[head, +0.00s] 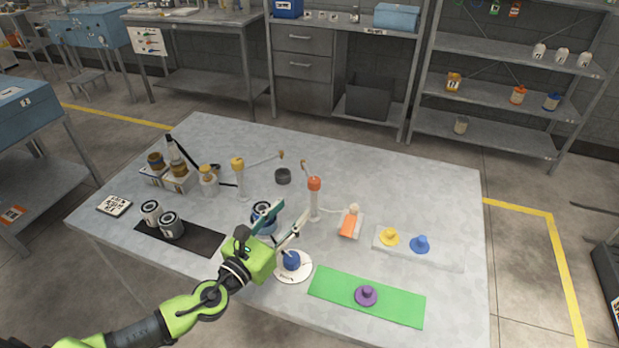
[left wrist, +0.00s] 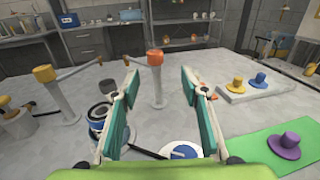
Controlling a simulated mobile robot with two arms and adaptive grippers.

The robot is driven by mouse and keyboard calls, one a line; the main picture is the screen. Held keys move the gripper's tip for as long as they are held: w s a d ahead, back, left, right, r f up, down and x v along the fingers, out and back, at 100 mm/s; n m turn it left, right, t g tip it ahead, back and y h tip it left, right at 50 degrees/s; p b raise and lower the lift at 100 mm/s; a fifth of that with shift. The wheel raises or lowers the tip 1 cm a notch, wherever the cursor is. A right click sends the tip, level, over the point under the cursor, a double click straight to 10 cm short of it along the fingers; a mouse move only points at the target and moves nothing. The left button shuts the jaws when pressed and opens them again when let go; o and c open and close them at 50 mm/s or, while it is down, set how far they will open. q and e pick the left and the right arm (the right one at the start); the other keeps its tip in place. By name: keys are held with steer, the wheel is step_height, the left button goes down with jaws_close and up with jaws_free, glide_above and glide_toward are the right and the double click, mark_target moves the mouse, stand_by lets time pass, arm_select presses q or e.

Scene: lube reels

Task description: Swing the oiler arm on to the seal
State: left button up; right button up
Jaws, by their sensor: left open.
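Two posts with side arms stand on the table; I cannot tell which carries the oiler arm. The orange-capped post (head: 314,200) has a short arm (head: 305,168) pointing to the back left. The yellow-capped post (head: 240,182) has a longer arm (head: 264,160) reaching right. No part is clearly marked as the seal; a blue knob (head: 291,260) sits on a white disc (head: 293,274) at the front. My left gripper (head: 293,211) is open and empty above the table, near the disc. In the left wrist view the orange-capped post (left wrist: 157,85) shows beyond and between the fingers (left wrist: 160,85).
A blue-banded reel (head: 263,212) is partly hidden behind my gripper. A green mat (head: 335,291) with a purple knob (head: 366,295) and a grey tray (head: 443,258) are on the right. Cans (head: 170,225) stand on the left.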

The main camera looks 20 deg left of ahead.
mark_target(311, 185)
arm_select(q)
steer(key=shift+y, duration=0.3)
steer(key=x, duration=0.4)
steer(key=p+x, duration=0.1)
steer(key=x, duration=0.8)
steer(key=shift+w+a+p, duration=0.3)
steer(key=shift+w+p, duration=0.05)
jaws_close()
